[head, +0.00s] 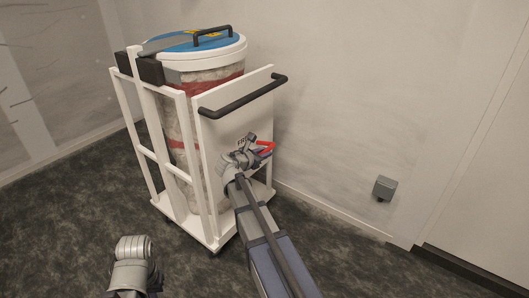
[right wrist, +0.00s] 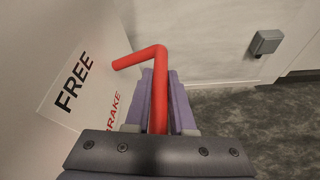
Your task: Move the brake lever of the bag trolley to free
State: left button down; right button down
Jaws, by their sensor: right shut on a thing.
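The bag trolley (head: 208,228) is a white frame on castors with a white front panel (head: 226,120). Its red brake lever (head: 267,148) sticks out from this panel. In the right wrist view the bent red lever (right wrist: 158,72) leaves the panel and runs down between my fingers. My right gripper (head: 246,152) is shut on the lever; it also shows in the right wrist view (right wrist: 158,105). The panel's label reads FREE (right wrist: 75,82) in black and BRAKE in red, partly hidden by a finger. The lever's far end is hidden.
A bag with red bands (head: 204,100) stands in the trolley under a blue lid (head: 205,42). A black push handle (head: 243,97) crosses above the lever. A wall stands close behind, with a grey box (head: 384,188) low on it. Dark carpet right of the trolley is clear.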

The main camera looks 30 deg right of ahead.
jog(key=shift+w+r+p, duration=0.2)
jog(key=shift+r+p, duration=0.15)
jog(key=shift+r, duration=0.2)
jog(key=shift+w+a+r, duration=0.1)
jog(key=c, duration=0.8)
grip_release()
jog(key=shift+o, duration=0.2)
jog(key=p+v, duration=0.3)
jog(key=v, duration=0.4)
jog(key=shift+a+r, duration=0.15)
jog(key=shift+a, duration=0.2)
